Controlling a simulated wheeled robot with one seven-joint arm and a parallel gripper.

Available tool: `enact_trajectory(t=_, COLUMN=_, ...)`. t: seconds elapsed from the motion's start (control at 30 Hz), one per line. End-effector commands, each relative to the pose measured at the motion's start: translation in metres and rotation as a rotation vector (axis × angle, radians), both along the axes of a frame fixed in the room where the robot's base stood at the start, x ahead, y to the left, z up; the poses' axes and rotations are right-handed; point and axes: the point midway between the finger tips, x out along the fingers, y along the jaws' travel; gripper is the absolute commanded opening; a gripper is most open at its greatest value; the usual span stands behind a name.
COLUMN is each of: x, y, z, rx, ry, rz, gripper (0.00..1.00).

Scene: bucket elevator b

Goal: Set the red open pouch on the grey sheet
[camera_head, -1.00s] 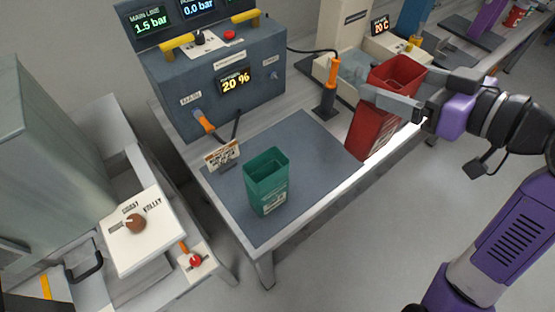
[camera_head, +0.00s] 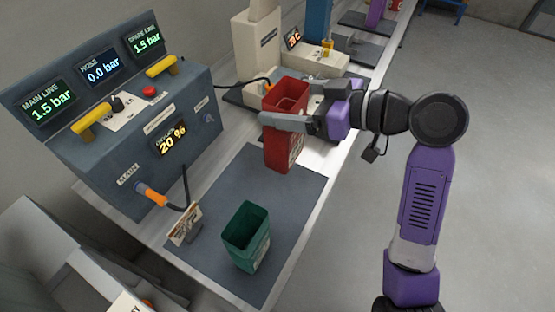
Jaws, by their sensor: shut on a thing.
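The red open pouch (camera_head: 281,148) is a tall, upright box shape with an open top and a pale label on its side. My gripper (camera_head: 284,121) comes from the right and is shut on the pouch near its upper part. The grey sheet (camera_head: 222,210) lies flat on the bench. The pouch's lower end shows over the sheet's far end. I cannot tell whether its bottom touches the sheet.
A green open pouch (camera_head: 246,240) stands on the near part of the sheet. A small sign (camera_head: 185,224) stands at its left edge. A blue-grey control console (camera_head: 130,120) is at the left. Bare sheet shows between the green and red pouches.

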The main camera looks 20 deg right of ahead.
Motion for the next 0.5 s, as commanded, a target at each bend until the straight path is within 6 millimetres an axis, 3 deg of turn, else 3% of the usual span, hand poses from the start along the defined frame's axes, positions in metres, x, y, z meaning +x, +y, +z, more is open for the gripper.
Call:
enact_trajectory(t=0.03, x=-0.001, y=0.0, z=-0.015, rx=0.004, ry=0.008, rz=0.0, gripper=0.59)
enact_trajectory(t=0.3, x=-0.001, y=0.001, z=-0.079, rx=0.003, ry=0.007, rz=0.0, gripper=0.59)
enact_trajectory(t=0.5, x=0.0, y=0.001, z=-0.109, rx=0.002, ry=0.001, rz=0.001, gripper=0.59)
